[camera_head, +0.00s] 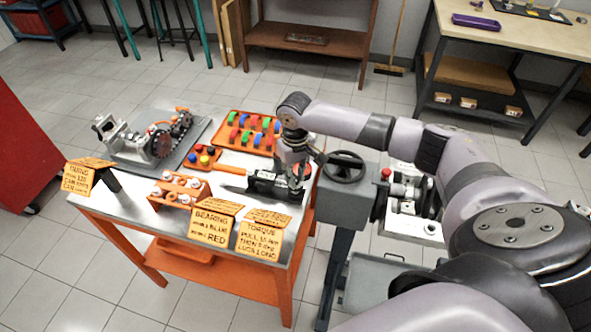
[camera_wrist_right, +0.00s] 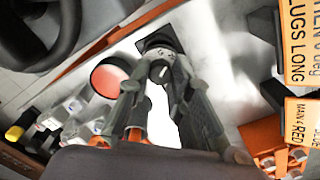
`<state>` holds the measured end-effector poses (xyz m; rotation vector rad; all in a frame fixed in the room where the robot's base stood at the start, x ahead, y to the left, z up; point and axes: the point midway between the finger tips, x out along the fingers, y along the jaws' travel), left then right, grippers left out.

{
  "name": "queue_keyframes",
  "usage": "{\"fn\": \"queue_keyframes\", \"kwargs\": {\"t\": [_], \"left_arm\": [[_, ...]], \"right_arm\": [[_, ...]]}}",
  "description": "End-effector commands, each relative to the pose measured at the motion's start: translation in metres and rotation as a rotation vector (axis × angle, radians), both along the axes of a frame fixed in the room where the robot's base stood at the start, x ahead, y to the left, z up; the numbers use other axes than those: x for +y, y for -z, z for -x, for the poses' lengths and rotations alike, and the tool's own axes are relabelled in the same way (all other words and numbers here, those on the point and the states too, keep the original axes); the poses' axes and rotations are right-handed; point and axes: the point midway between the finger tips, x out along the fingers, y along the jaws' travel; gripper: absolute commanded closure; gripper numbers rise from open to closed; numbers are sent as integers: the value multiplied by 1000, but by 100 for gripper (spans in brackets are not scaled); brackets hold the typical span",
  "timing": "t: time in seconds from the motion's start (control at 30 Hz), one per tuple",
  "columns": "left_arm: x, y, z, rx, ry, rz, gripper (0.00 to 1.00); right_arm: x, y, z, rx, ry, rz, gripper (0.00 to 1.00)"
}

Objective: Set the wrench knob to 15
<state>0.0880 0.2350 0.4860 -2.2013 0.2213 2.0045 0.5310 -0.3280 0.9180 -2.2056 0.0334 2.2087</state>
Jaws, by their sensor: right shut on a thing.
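The torque wrench lies on the metal bench top with its orange handle (camera_head: 228,169) to the left and a black body (camera_head: 268,185) at the right edge. My right gripper (camera_head: 294,168) points down over the right end of the black body. In the right wrist view, its two fingers (camera_wrist_right: 163,86) are closed around a dark round knob (camera_wrist_right: 158,62) with pale marks. The knob's setting is too small to read. My left gripper is not in view.
A torque sign (camera_head: 262,238) and a bearing sign (camera_head: 213,222) stand at the bench's front. An orange tray (camera_head: 226,138) of coloured parts lies behind the wrench. A grey machine with a handwheel (camera_head: 345,167) stands close right of the bench.

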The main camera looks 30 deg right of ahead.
Motion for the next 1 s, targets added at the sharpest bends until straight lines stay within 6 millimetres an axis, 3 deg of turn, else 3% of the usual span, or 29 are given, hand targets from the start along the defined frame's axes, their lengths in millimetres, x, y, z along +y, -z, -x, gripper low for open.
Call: {"fn": "queue_keyframes", "kwargs": {"t": [0.1, 0.4, 1.0], "left_arm": [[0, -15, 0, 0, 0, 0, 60], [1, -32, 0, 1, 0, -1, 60], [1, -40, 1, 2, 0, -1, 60]], "right_arm": [[0, -4, 0, 2, -93, -2, 100], [0, -2, 0, 0, -309, -1, 100], [0, 0, -1, -2, -459, -2, 100]]}}
